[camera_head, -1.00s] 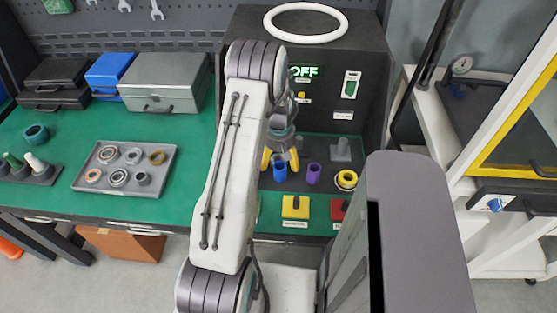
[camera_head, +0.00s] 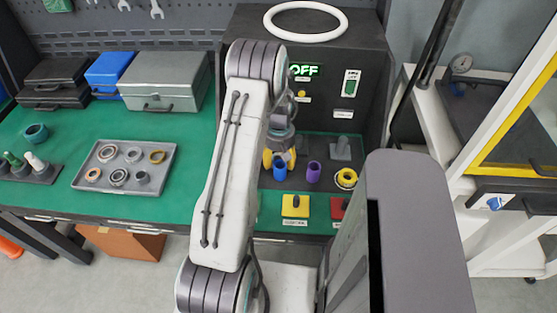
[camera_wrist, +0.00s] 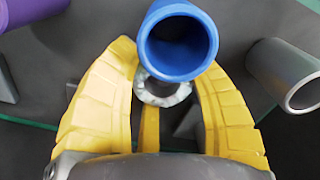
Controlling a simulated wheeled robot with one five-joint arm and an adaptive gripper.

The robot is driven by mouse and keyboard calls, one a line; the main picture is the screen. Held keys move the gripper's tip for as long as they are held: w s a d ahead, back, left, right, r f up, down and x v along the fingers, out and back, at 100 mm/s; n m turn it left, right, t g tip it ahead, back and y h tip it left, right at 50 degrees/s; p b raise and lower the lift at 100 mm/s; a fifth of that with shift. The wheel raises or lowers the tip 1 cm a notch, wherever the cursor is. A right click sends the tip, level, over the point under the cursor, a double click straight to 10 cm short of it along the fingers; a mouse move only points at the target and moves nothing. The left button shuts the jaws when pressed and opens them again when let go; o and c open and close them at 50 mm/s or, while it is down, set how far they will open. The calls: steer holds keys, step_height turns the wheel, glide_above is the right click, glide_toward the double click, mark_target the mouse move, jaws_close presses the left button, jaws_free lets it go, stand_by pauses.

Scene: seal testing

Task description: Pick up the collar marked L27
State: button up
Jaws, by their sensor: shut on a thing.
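A purple collar (camera_head: 313,172) stands to the right of the blue one in the head view. A grey tube (camera_wrist: 285,75) shows on the right of the wrist view. No L27 mark is legible on any collar.
A yellow ring (camera_head: 346,178), a grey post (camera_head: 340,150) and yellow and red button blocks stand close by on the station. A grey tray (camera_head: 125,188) of rings lies on the green bench at left. The station cabinet (camera_head: 325,55) rises behind.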

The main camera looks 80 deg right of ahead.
steer(key=shift+c, duration=0.7)
steer(key=shift+r, duration=0.1)
